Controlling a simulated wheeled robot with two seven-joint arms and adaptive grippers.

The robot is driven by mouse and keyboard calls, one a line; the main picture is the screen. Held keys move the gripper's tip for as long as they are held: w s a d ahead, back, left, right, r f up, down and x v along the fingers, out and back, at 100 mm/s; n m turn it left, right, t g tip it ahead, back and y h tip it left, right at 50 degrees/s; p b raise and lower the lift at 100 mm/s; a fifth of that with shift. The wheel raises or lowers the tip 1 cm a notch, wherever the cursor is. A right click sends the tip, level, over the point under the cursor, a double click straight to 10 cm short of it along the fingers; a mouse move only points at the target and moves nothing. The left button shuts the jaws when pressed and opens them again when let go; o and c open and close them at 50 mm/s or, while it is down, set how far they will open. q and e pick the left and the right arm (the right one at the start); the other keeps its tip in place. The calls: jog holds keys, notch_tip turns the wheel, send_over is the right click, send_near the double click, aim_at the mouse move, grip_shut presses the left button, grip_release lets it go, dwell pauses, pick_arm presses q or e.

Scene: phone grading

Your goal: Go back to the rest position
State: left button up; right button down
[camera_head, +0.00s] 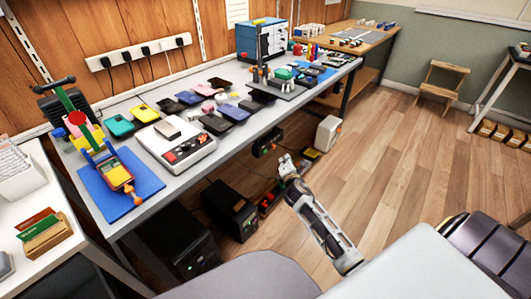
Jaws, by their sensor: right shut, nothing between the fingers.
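My right gripper (287,165) is shut and empty. It shows at the end of my right arm, in front of the workbench's near edge and over the floor, apart from everything on the bench. My left gripper is not in view. The grey workbench (225,147) runs from the left toward the upper right. On it are several phones and coloured cases, among them a yellow one (144,112) and a teal one (120,126). A white device with a display and red buttons (185,150) stands at the bench's near side.
A blue cabinet (262,42) stands at the back. A black box (230,208) sits under the bench. A white table (60,240) is at left. A wooden stool (443,85) stands far right. The wooden floor (400,170) is clear.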

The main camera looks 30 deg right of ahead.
jog(key=shift+r, duration=0.2)
notch_tip(320, 180, up, 33)
jog(key=p, duration=3.3)
jog(key=shift+f, duration=0.15)
jog(key=shift+r+p, duration=0.5)
jog(key=shift+p, duration=0.05)
jog(key=shift+f, duration=0.1)
